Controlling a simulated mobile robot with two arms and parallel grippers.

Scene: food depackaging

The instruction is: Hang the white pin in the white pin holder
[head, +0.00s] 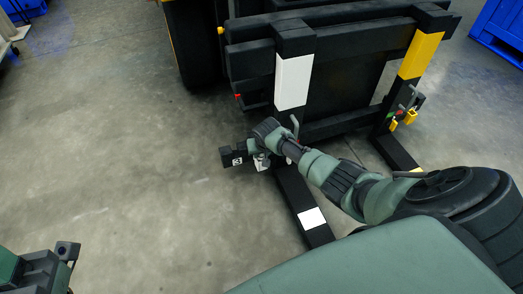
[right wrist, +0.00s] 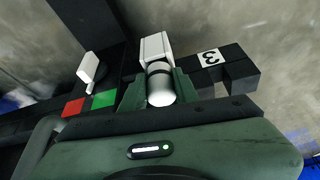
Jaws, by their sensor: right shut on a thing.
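My right gripper (head: 263,154) is low beside the white-marked fork, at the left of the lift machine. In the right wrist view its two green fingers (right wrist: 158,91) are shut on the white pin (right wrist: 159,84), a pale cylinder with a dark ring and a white block (right wrist: 155,45) at its far end. In the head view the pin (head: 261,163) is small and partly hidden. I cannot clearly identify the white pin holder; a dark bar with red (right wrist: 73,107) and green (right wrist: 104,99) squares lies left of the fingers. My left gripper (head: 67,252) is partly visible at bottom left.
A black block marked 3 (head: 237,160) sticks out beside my right gripper. The white-marked fork (head: 311,218) lies along the floor. Yellow padlock-like pieces (head: 410,117) hang by the yellow-marked upright (head: 420,55). The floor (head: 130,160) at left is clear.

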